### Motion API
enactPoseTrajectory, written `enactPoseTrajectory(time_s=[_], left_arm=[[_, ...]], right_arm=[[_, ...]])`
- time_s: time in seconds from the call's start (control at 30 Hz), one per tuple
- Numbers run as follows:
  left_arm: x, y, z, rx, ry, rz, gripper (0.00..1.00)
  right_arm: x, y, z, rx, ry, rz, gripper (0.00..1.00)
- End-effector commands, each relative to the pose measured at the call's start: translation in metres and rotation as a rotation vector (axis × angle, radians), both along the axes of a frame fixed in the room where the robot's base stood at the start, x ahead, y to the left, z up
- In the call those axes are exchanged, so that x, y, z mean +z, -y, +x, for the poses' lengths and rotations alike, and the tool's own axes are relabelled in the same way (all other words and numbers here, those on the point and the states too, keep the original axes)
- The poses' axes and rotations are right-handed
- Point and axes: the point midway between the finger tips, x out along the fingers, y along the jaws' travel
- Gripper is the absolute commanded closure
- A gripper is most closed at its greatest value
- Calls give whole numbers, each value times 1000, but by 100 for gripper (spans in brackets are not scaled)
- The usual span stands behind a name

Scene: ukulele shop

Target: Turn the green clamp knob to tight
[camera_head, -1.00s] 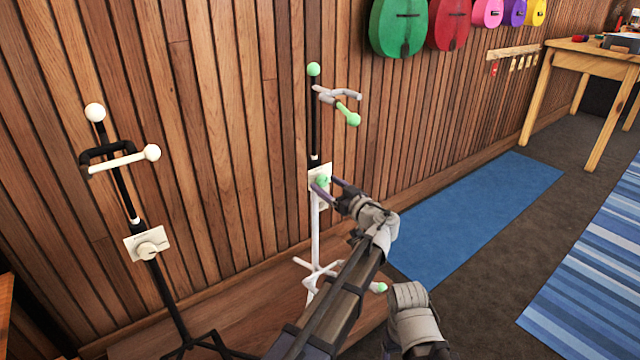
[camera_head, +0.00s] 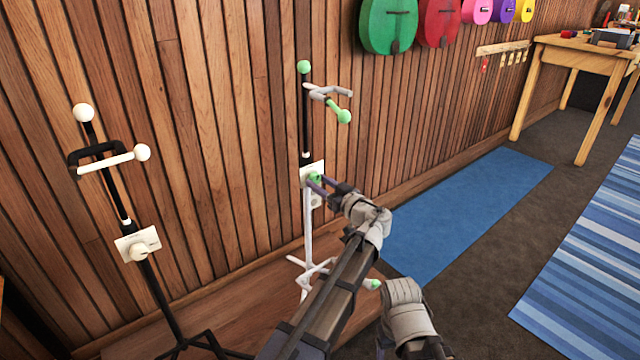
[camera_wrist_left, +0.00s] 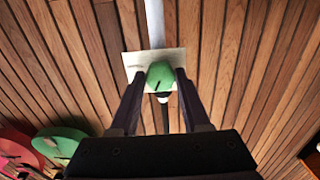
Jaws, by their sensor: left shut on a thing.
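The green clamp knob (camera_head: 315,177) sits on a white plate (camera_head: 306,168) on the stand with green tips. My left gripper (camera_head: 319,181) is shut on the knob from the front right. In the left wrist view the green knob (camera_wrist_left: 160,74) sits between the two dark fingertips, with the white plate (camera_wrist_left: 136,60) behind it. A dark line shows on the knob's face. The plate's markings are too small to read, and the fingers partly cover the knob. My right gripper is not in view.
A second stand with white tips (camera_head: 83,113) and a white knob (camera_head: 140,249) stands at the left. The plank wall is close behind both stands. A blue mat (camera_head: 465,215) lies on open floor to the right. A wooden table (camera_head: 585,55) stands at the far right.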

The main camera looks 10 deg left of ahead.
Motion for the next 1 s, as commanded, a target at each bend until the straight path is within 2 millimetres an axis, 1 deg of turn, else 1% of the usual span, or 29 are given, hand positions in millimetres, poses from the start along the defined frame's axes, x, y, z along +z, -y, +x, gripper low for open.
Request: enactPoseTrajectory(time_s=[0.17,0.37,1.0], left_arm=[[0,0,0,1,-17,13,100],[0,0,-1,1,-91,71,100],[0,-1,-1,0,-556,432,100]], right_arm=[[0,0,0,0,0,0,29],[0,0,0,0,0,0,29],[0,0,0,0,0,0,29]])
